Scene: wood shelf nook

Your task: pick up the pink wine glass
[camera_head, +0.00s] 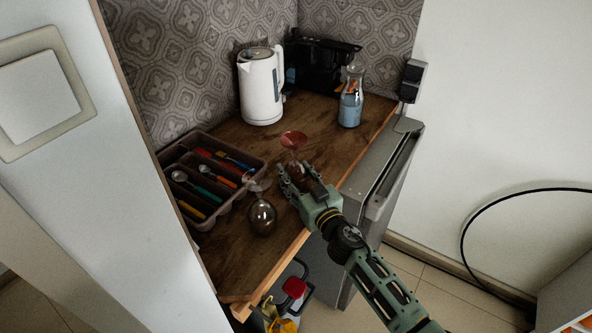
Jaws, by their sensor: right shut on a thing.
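The pink wine glass (293,139) stands near the middle of the wooden counter, its reddish bowl or base showing above my right gripper. My right gripper (295,180) comes in from the lower right and is shut on the glass below its wide pink top. The fingers hide much of the lower part of the glass, so I cannot tell whether it touches the counter. My left gripper is not in view.
A clear dark glass (262,216) is just left of my right gripper. A cutlery tray (256,163) lies at the left. A white kettle (261,88), a blue-filled bottle (350,104) and a black appliance (318,62) stand at the back. The counter (225,262) is bare at its front.

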